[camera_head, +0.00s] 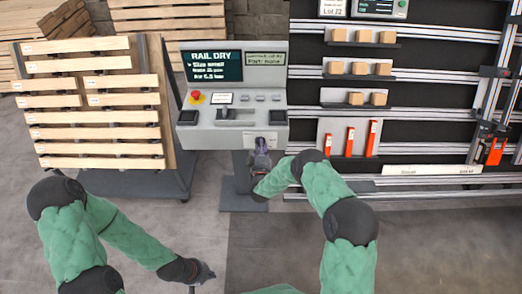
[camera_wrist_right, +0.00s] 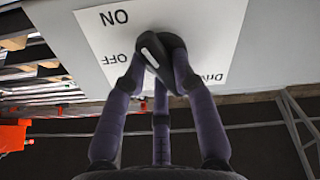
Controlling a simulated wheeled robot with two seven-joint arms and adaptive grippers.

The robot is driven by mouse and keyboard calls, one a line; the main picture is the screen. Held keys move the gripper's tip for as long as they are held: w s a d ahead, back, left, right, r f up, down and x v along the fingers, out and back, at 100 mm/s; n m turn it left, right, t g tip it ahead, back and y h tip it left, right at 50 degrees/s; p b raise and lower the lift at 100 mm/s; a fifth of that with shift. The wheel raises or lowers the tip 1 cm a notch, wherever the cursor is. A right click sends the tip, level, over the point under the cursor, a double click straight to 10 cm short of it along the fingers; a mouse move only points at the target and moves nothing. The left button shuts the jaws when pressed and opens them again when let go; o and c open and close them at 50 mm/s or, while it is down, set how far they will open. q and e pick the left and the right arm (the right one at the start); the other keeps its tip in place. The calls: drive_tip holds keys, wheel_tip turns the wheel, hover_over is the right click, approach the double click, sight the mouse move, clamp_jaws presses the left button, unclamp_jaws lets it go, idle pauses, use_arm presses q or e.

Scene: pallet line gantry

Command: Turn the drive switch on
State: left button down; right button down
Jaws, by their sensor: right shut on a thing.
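The drive switch is a dark knob (camera_wrist_right: 152,46) on a white plate (camera_wrist_right: 100,45) with ON, OFF and partly hidden "Driv" lettering, seen upside down in the right wrist view. My right gripper (camera_wrist_right: 163,68) is shut on the knob, its purple-grey fingers on both sides of it. The fingers hide part of the knob, so I cannot tell its exact setting. In the head view my right gripper (camera_head: 262,148) is at the lower front of the grey control console (camera_head: 215,136), covering the switch. My left gripper (camera_head: 205,273) hangs low over the floor, away from the console; its fingers are unclear.
The console carries a "RAIL DRY" screen (camera_head: 213,66), a red emergency button (camera_head: 195,97) and a black lever. A rack of wooden boards (camera_head: 95,117) stands to the left. Shelves with small blocks (camera_head: 357,68) and orange-red parts (camera_head: 349,142) stand to the right. The floor in front is clear.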

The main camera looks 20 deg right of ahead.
drive_tip(key=m+b, duration=0.2)
drive_tip(key=m, duration=0.2)
drive_tip(key=shift+f+m+b, duration=0.15)
drive_tip(key=shift+m+b, duration=0.2)
drive_tip(key=shift+m, duration=0.05)
idle(0.4)
drive_tip(key=c, duration=1)
unclamp_jaws()
drive_tip(key=v, duration=1.2)
